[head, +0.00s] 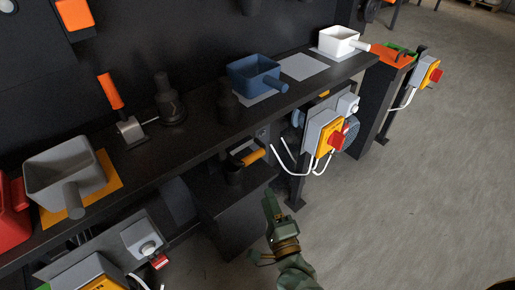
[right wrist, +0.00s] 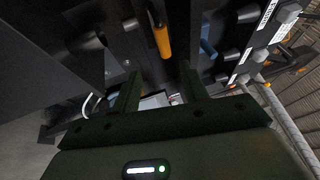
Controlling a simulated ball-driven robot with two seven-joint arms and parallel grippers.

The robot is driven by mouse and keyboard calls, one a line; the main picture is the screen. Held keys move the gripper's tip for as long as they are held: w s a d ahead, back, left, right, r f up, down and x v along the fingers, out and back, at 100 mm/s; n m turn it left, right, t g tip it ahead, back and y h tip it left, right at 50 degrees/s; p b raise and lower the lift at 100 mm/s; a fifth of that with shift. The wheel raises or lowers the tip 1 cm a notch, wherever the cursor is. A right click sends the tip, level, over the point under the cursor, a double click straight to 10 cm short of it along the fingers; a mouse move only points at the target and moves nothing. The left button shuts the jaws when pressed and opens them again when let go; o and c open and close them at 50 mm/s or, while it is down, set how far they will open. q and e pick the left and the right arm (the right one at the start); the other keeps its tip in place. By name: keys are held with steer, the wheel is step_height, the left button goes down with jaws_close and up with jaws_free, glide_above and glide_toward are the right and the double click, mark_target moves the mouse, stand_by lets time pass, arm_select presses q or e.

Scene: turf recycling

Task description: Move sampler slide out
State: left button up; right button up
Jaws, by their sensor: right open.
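A dark slide with an orange handle (head: 253,157), which looks like the sampler slide, sits under the front edge of the bench in the head view. The orange handle (right wrist: 161,38) also shows in the right wrist view, beyond the fingertips. How far the slide is out is hard to tell. My right gripper (head: 270,205) is below and slightly right of the handle, apart from it. In the right wrist view its two fingers (right wrist: 160,88) are spread with nothing held between them. My left gripper is not in view.
The black bench (head: 205,140) carries a grey scoop (head: 62,170), a blue scoop (head: 250,72) and a white scoop (head: 336,40). A yellow switch box with a red knob (head: 326,141) and white cables hangs right of the slide. Open floor (head: 420,190) lies to the right.

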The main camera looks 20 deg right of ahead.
steer(key=b, duration=0.1)
glide_toward(255, 160)
steer(key=w, duration=0.3)
steer(key=w+b, duration=0.1)
steer(key=w, duration=0.2)
steer(key=w+r+b, duration=0.1)
steer(key=w, duration=0.1)
steer(key=w+b, duration=0.1)
steer(key=w, duration=0.2)
steer(key=shift+w+d+r, duration=0.3)
steer(key=shift+w, duration=0.05)
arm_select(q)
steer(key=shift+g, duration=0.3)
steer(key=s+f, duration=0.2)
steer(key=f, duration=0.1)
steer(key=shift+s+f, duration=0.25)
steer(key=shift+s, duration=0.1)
arm_select(e)
steer(key=shift+w+r, duration=0.25)
steer(key=shift+w, duration=0.3)
jaws_close()
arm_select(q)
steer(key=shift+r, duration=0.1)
arm_select(e)
steer(key=shift+s+d, duration=0.1)
